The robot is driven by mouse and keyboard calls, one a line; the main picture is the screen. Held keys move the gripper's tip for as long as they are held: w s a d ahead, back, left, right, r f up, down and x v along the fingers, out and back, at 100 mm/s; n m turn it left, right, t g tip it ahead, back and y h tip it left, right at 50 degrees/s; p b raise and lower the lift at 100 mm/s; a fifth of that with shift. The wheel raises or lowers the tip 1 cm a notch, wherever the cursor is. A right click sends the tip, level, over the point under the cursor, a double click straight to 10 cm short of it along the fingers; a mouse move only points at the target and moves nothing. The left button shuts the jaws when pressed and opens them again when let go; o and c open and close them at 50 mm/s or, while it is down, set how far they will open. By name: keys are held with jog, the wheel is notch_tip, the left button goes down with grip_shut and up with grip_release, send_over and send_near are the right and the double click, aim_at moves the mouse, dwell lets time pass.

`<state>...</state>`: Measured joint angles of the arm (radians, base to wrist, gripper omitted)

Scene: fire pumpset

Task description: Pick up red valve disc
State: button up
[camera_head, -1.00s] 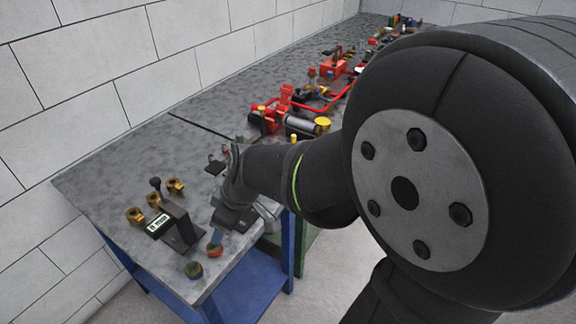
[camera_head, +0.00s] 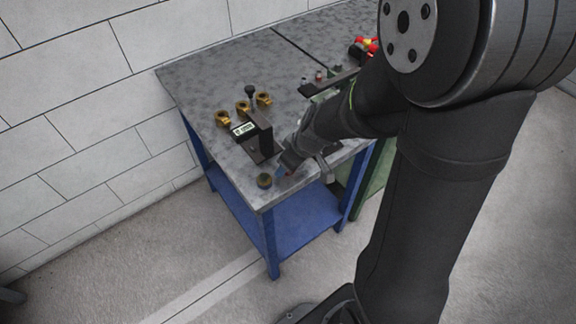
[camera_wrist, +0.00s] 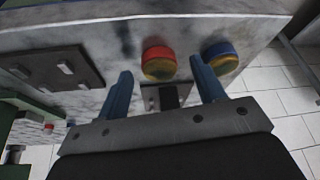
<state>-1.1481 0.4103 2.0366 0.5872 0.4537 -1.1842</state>
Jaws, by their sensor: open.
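The red valve disc (camera_wrist: 158,63) has a red top and a yellow-gold side. A similar disc with a blue top (camera_wrist: 221,56) stands to the right, just beyond my right finger. The red disc cannot be made out clearly there.
A black stand with a label (camera_head: 258,137) is close to my gripper, with several brass fittings (camera_head: 244,107) behind it. A dark plate (camera_wrist: 52,72) lies left in the wrist view. The table edge (camera_head: 319,182) is near.

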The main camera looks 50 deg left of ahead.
jog(key=shift+a+f, duration=0.15)
jog(key=shift+f, duration=0.15)
jog(key=c, duration=1.2)
jog(key=shift+r, duration=0.1)
